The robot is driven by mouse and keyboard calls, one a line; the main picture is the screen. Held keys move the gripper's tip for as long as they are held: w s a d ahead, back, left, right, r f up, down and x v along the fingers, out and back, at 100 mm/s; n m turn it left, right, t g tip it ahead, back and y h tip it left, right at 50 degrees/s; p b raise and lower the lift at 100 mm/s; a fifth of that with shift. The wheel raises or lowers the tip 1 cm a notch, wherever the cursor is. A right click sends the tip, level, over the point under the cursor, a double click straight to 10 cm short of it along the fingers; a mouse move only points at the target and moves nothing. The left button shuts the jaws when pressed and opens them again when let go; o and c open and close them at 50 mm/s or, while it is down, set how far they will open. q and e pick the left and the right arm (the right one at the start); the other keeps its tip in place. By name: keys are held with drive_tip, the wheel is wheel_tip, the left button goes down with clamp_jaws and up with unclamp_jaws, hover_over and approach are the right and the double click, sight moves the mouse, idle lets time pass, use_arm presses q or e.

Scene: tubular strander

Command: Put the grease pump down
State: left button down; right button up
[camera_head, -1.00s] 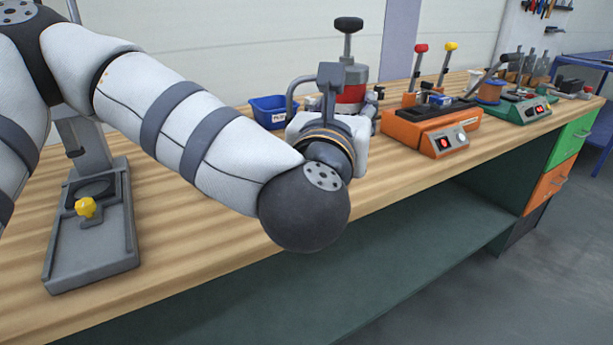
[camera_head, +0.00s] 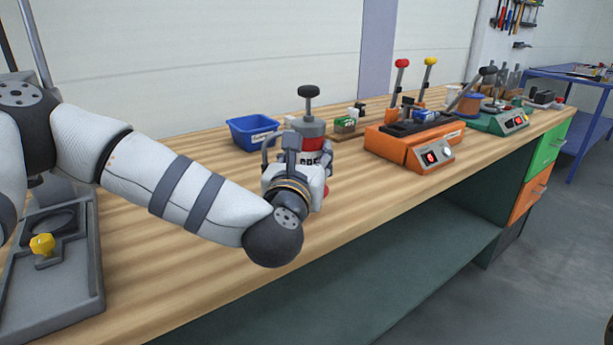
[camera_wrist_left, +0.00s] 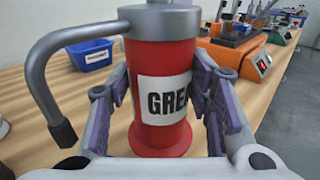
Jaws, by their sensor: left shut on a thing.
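The grease pump (camera_head: 313,130) is a red cylinder with a grey cap, a black knob on top and a white label. My left gripper (camera_head: 296,180) is shut around its body, with the arm in front hiding part of it. In the left wrist view the pump (camera_wrist_left: 160,62) stands upright between the purple-padded fingers of the gripper (camera_wrist_left: 165,108). A grey bent spout comes off its left side. Its red base flange is low over the wooden bench (camera_head: 215,275); I cannot tell whether it touches. My right gripper is not in view.
A blue bin (camera_head: 253,131) stands behind and left of the pump. An orange device (camera_head: 415,148) with red and yellow levers is to the right, a green device (camera_head: 505,122) farther right. A grey tray with a yellow knob (camera_head: 42,244) is at left. Bench in front is bare.

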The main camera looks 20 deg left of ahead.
use_arm(q)
drive_tip(key=shift+w+a+f, duration=0.25)
drive_tip(key=shift+w+f, duration=0.05)
drive_tip(key=shift+w, duration=0.15)
wheel_tip(320, 180, down, 3)
drive_tip(key=shift+w+a+f, duration=0.1)
drive_tip(key=shift+f, duration=0.1)
drive_tip(key=shift+r, duration=0.1)
drive_tip(key=shift+f+b, duration=0.25)
drive_tip(key=shift+b, duration=0.1)
drive_tip(key=c, duration=0.8)
unclamp_jaws()
